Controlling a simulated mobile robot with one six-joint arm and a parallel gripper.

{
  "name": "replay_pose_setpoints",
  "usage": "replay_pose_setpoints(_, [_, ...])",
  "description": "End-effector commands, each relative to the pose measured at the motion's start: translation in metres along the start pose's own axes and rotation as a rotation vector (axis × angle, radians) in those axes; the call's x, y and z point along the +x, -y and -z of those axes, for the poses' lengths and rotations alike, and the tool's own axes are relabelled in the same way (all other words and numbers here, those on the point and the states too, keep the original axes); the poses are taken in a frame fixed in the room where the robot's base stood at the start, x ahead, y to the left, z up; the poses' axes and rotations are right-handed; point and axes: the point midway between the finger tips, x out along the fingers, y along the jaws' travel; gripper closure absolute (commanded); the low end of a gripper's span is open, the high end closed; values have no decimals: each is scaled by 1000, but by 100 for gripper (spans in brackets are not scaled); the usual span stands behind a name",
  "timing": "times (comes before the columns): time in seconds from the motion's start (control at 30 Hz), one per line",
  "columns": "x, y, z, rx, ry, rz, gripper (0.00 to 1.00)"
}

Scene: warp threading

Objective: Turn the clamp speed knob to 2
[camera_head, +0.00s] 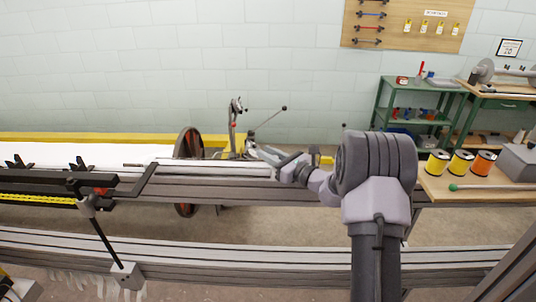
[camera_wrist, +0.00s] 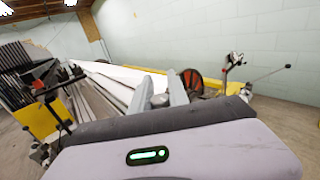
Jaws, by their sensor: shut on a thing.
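My gripper (camera_wrist: 160,82) reaches forward in the wrist view, with its two grey fingers on either side of a small round grey part (camera_wrist: 160,100). The gripper is shut on this part, which looks like a knob. No scale or number on it can be read, so I cannot tell its setting. In the head view my gripper (camera_head: 258,152) points left over the machine's long grey rail. My own arm and the distance hide what is between the fingers there.
A dark wheel with a red-brown face (camera_head: 189,144) and an upright metal lever assembly (camera_head: 234,128) stand near the gripper. A black bracket (camera_head: 140,181) is on the rail to the left. Thread spools (camera_head: 461,163) sit on a wooden table at right. A green shelf (camera_head: 415,102) stands behind.

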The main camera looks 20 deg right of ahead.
Motion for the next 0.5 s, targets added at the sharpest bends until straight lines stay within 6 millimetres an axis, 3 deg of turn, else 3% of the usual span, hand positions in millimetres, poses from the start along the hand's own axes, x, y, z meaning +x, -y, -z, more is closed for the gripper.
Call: replay_pose_setpoints(0.5, [0, -4, 1, 0, -1, -134, 100])
